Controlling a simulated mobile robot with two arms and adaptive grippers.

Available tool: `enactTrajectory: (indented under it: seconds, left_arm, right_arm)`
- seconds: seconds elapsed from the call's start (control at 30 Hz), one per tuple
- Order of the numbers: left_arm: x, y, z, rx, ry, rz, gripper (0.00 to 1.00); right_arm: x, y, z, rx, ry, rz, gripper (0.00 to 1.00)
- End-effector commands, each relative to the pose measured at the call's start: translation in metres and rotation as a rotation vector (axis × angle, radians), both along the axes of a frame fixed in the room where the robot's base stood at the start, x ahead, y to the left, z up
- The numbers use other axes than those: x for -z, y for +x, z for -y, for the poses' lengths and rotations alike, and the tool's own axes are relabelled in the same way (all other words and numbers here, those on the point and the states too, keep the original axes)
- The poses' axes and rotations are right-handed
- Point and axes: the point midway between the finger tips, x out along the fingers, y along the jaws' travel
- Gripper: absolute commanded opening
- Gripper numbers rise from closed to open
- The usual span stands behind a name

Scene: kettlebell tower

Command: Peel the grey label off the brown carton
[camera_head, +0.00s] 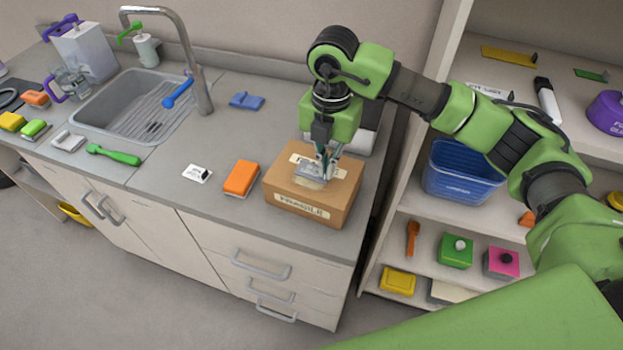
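The brown carton (284,192) sits on the grey counter near its right end. It has a pale strip marked FRAGILE on its front and another pale strip on its top. The grey label (309,171) is on the carton's top, partly hidden by my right gripper. My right gripper (325,173) points down at the carton's top, with its fingertips at the right edge of the grey label. The fingers are small here, and I cannot tell whether they hold the label's edge. My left gripper is not in view.
An orange sponge (241,178) and a small white card (197,174) lie left of the carton. A sink (145,105) with a tall tap is further left. Shelves with a blue basket (460,172) stand at the right.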

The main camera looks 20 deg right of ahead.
Motion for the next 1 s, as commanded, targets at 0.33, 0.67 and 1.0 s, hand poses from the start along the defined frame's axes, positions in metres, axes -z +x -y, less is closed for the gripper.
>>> enactTrajectory:
  seconds: [0.33, 0.67, 1.0]
  left_arm:
    - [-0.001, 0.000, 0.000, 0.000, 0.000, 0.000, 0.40]
    - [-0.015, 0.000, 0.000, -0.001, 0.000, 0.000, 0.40]
    - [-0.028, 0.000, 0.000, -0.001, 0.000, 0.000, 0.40]
  right_arm:
    - [-0.002, 0.000, 0.000, 0.000, 0.001, 0.001, 0.00]
    - [-0.027, 0.001, 0.000, 0.000, 0.001, 0.002, 0.00]
    - [-0.050, 0.000, 0.000, 0.000, 0.000, 0.000, 0.00]
